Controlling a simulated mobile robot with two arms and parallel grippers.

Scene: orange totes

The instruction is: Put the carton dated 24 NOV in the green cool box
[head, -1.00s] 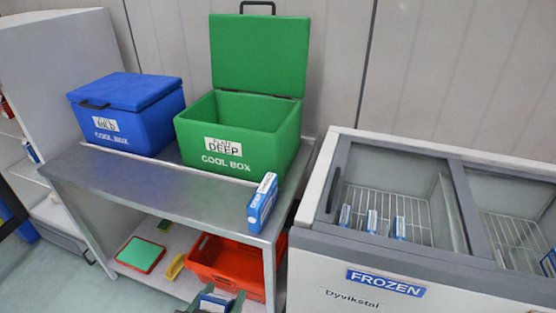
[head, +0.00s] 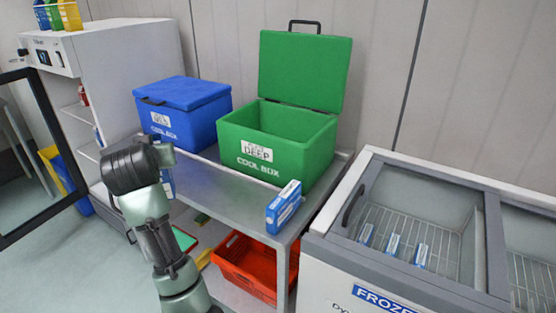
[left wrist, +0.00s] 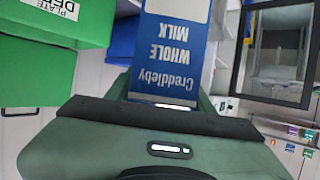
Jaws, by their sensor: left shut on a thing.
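The green cool box (head: 262,160) stands on the steel bench with its lid raised. Its label reads DEEP. My left gripper (head: 165,160) is left of it, in front of the blue cool box. It is shut on a blue and white carton (left wrist: 172,55) lettered Creddleby WHOLE MILK, upside down in the left wrist view. In the head view only a sliver of this carton (head: 168,185) shows beside the gripper. No date is readable on it. Another blue and white carton (head: 284,206) stands on the bench's front right corner. My right gripper is not in view.
A blue cool box (head: 180,115) with its lid shut stands left of the green one. An orange-red tote (head: 245,265) is on the shelf below. An open freezer (head: 400,230) at right holds several small cartons. A white cabinet stands at left.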

